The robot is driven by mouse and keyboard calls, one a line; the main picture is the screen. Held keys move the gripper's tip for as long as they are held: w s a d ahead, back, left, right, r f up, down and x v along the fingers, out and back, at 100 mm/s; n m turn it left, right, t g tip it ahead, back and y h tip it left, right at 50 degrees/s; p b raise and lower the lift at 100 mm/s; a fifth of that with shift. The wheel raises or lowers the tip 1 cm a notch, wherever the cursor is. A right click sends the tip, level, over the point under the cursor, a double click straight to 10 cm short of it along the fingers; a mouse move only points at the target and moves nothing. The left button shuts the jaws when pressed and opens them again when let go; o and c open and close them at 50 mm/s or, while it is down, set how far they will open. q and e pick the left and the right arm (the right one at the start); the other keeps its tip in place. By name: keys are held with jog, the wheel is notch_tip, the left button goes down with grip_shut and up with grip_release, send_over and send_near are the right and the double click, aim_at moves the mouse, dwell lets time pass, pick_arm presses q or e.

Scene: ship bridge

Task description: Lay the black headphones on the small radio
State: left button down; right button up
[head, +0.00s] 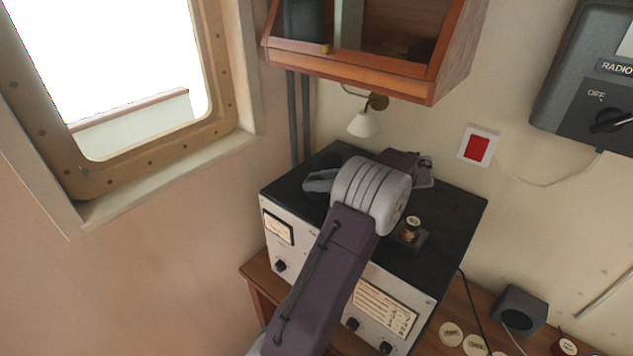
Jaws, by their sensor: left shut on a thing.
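A box-shaped set with a black top and a pale front with dials and knobs (279,236) stands on a wooden desk; it looks like the radio, though I cannot be sure it is the small one. My left arm reaches up over it from below. My left gripper (317,182) is over the set's back left part, mostly hidden behind my grey wrist. A dark rounded shape (325,160) beside its grey finger seems to be the black headphones, mostly hidden. The gripper is shut on it; whether it touches the set's top I cannot tell. My right gripper is not in view.
A copper coil on a black base (411,232) stands on the set's top. A wooden cabinet (360,60) and a small lamp (363,124) hang above. A dark block (518,309) and round labels (475,345) lie on the desk at right.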

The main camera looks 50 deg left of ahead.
pick_arm(q)
jog(key=c, duration=1.2)
grip_release()
jog(key=shift+o, duration=0.8)
jog(key=shift+s, duration=0.15)
jog(key=shift+w+d+b, duration=0.25)
jog(key=shift+d+b, duration=0.1)
jog(key=b+v, duration=0.2)
jog(key=v, duration=0.6)
jog(key=shift+d+r+b, duration=0.2)
jog(key=shift+b, duration=0.2)
jog(key=shift+a, duration=0.1)
